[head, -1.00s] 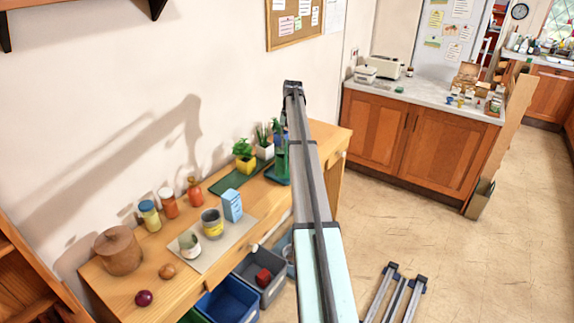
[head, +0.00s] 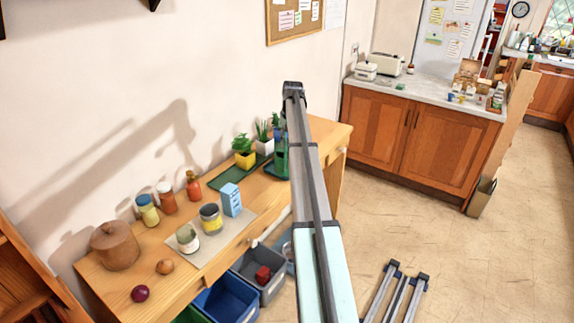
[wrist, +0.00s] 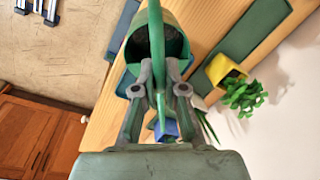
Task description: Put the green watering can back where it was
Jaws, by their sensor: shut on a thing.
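The green watering can (wrist: 160,40) is in my gripper (wrist: 161,88) in the wrist view. The two fingers close on its upright green handle, and the can's dark opening shows behind it. In the head view the can (head: 281,160) is at the right part of the wooden desk, partly hidden by my arm. A blue edge (wrist: 124,84) shows beside and beneath it in the wrist view. I cannot tell whether the can touches what is under it.
A yellow pot with a plant (head: 244,154), a white pot (head: 265,146) and a blue pot (wrist: 166,130) stand close by. A green mat (head: 222,180) lies to the left. Bins (head: 228,298) stand below.

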